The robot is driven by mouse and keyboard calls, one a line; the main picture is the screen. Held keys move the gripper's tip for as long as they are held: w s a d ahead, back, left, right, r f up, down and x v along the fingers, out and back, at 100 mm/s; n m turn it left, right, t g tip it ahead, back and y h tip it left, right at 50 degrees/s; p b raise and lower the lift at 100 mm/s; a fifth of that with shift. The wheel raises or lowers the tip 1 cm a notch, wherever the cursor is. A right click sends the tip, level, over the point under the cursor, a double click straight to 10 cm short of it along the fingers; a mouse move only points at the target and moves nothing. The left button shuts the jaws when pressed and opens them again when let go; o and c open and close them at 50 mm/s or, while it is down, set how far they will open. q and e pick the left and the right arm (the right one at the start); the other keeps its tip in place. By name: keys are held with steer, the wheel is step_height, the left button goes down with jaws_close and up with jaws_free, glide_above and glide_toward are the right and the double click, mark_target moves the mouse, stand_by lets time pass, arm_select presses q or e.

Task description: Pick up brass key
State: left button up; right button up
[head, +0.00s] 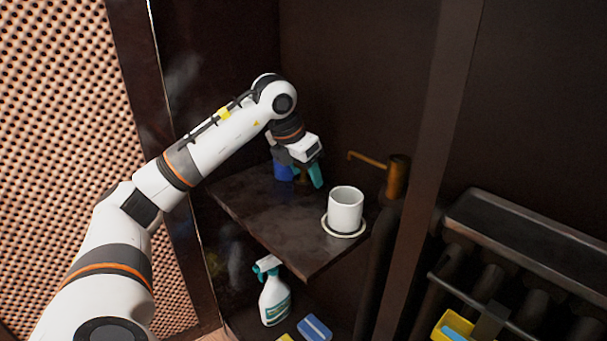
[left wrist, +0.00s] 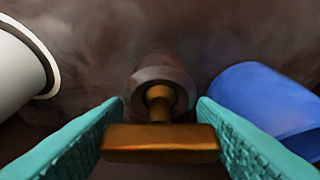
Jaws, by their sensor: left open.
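The brass key (left wrist: 160,143) shows in the left wrist view as a flat bar on a short stem. The stem meets a dark round piece (left wrist: 160,84) beyond it. My left gripper (left wrist: 158,108) has its teal fingers open, one on each side of the key's bar. The bar's ends look very close to the fingers; I cannot tell whether they touch. In the head view my left gripper (head: 303,174) is low over the back of the dark shelf (head: 270,215), and the key is not visible there. My right gripper is not in view.
A white cup (head: 345,209) stands on a saucer (head: 343,231) right of the gripper. A blue cup-like object (head: 284,170) is close by the gripper. A brass fixture (head: 397,176) stands farther right. A spray bottle (head: 273,300) is below the shelf.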

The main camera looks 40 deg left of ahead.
arm_select(q)
steer(key=c, duration=0.6)
steer(key=shift+c, duration=0.2)
steer(key=shift+r, duration=0.15)
